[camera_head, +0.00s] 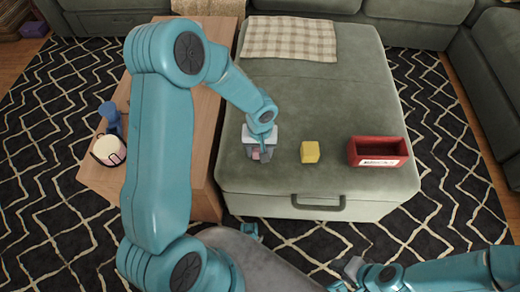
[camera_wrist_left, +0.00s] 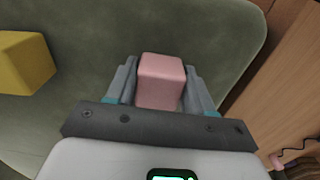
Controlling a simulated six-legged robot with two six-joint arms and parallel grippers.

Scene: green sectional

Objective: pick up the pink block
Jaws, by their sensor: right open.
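The pink block (camera_head: 256,156) is on the green ottoman (camera_head: 330,100), mostly hidden by my left gripper (camera_head: 261,150) in the head view. In the left wrist view the pink block (camera_wrist_left: 161,80) stands between the two fingers of my left gripper (camera_wrist_left: 161,88), one finger close along each side. I cannot tell whether the fingers press on it. My right gripper (camera_head: 346,275) is open and empty at the bottom of the head view, away from the block.
A yellow block (camera_head: 310,152) and an open red box (camera_head: 378,151) stand right of the pink block on the ottoman. The yellow block (camera_wrist_left: 24,62) also shows in the left wrist view. A wooden table (camera_head: 170,165) adjoins on the left. A checked blanket (camera_head: 290,38) lies at the back.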

